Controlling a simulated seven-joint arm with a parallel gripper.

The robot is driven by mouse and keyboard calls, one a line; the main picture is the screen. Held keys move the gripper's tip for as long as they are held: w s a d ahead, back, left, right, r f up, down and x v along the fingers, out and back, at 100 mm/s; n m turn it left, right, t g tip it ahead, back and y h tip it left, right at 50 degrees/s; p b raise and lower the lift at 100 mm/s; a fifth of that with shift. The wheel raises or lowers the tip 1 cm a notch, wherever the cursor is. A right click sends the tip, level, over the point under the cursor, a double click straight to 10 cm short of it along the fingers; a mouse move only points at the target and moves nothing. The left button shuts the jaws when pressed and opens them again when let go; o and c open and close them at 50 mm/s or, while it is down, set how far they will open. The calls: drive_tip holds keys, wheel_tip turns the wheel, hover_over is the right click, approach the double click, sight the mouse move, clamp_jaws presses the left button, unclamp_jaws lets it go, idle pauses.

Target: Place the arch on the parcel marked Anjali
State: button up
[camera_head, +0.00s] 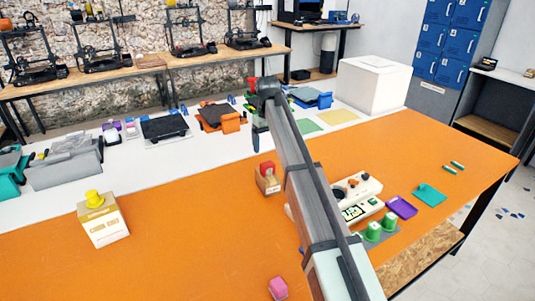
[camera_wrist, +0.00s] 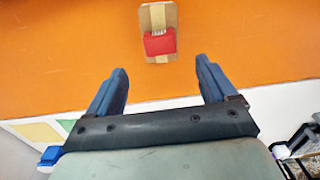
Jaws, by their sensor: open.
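A small red block (camera_head: 267,169), possibly the arch, rests on a small cardboard parcel (camera_head: 270,184) near the middle of the orange table. In the wrist view the red block (camera_wrist: 159,44) and its parcel (camera_wrist: 158,15) lie ahead of the fingertips, with pale tape and a label whose name I cannot read. My gripper (camera_wrist: 161,80) is open and empty, above the table and apart from the red block. It also shows in the head view (camera_head: 256,137).
A pink block (camera_head: 278,288) lies at the front. My arm partly hides a white device (camera_head: 357,190); green-topped pieces (camera_head: 380,228) and a purple tray (camera_head: 401,207) lie right. A white box (camera_head: 374,85) stands at the back. Orange tabletop between the parcels is clear.

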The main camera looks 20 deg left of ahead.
drive_tip(key=shift+r, duration=1.15)
